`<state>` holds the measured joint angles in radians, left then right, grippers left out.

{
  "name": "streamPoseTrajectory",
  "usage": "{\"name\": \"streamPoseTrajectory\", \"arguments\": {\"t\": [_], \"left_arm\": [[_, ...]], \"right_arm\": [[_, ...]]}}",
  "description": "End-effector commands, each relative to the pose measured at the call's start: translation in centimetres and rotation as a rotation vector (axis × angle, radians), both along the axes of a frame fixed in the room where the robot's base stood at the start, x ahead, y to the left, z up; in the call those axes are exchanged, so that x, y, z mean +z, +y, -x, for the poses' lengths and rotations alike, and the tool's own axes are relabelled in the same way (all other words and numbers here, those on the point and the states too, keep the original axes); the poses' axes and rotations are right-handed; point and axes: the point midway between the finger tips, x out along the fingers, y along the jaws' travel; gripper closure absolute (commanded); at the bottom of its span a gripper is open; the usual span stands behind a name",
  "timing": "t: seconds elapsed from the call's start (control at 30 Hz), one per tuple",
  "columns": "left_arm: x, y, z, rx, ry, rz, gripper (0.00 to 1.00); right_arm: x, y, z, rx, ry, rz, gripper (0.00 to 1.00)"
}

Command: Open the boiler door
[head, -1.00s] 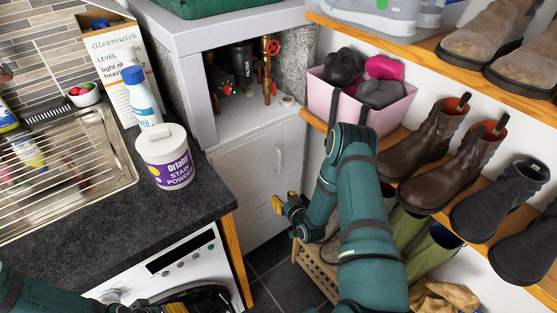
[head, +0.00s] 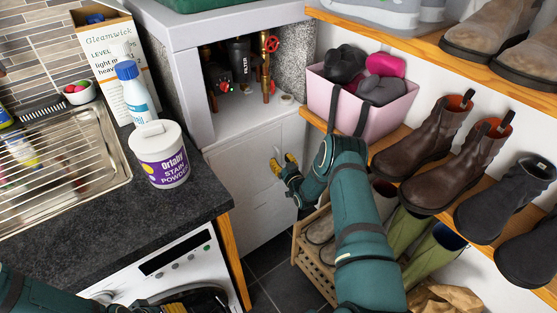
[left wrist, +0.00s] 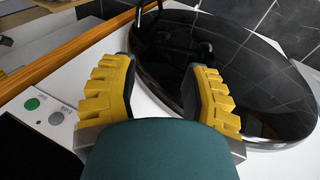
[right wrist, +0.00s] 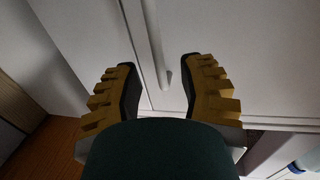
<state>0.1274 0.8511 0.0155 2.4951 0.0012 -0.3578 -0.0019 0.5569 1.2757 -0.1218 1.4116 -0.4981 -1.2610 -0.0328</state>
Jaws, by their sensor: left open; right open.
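The white boiler door (head: 243,190) is shut, below the open boiler compartment at the back. Its slim upright handle (head: 277,152) is partly hidden by my right gripper. My right gripper (head: 283,163) is open at the handle. In the right wrist view the handle (right wrist: 156,45) runs down between its two yellow fingertips, with a gap to each side; I see no grip on it. My left gripper (left wrist: 160,75) is open and empty over the washing machine's front, near the round dark glass door (left wrist: 240,75).
A worktop (head: 85,220) with a stain powder tub (head: 159,154) is on the left. A pink basket (head: 388,119) and shelves of boots lie close to my right arm. A wooden slatted rack (head: 310,262) stands below it.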

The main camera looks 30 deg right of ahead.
Motion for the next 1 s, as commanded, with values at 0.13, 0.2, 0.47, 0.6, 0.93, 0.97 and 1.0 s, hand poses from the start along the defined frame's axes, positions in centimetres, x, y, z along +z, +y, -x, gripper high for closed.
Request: {"name": "streamPoseTrajectory", "arguments": {"t": [0.13, 0.2, 0.47, 0.6, 0.93, 0.97, 1.0], "left_arm": [[-0.5, 0.0, -0.1, 0.001, -0.002, 0.000, 0.53], [-0.6, 0.0, -0.1, 0.000, -0.003, -0.001, 0.53], [-0.6, 0.0, -0.1, 0.000, -0.003, -0.001, 0.53], [-0.6, 0.0, -0.1, 0.000, -0.003, -0.001, 0.53], [-0.6, 0.0, -0.1, 0.001, -0.003, 0.000, 0.53], [-0.5, 0.0, -0.1, 0.001, -0.003, 0.000, 0.53], [-0.5, 0.0, -0.1, 0.001, -0.003, 0.000, 0.53]], "right_arm": [[-0.2, -0.2, -1.7, 0.000, 0.000, 0.000, 0.60], [-0.1, -0.2, -2.1, 0.000, 0.001, 0.000, 0.60], [0.0, -0.3, -2.4, -0.001, 0.001, -0.001, 0.60], [0.0, -0.3, -2.4, -0.001, 0.001, -0.001, 0.71], [0.0, -0.3, -2.3, -0.002, 0.001, -0.001, 1.00], [0.0, -0.3, -2.3, -0.004, 0.001, -0.001, 1.00], [0.0, -0.3, -2.2, -0.007, 0.002, -0.002, 1.00]]}}
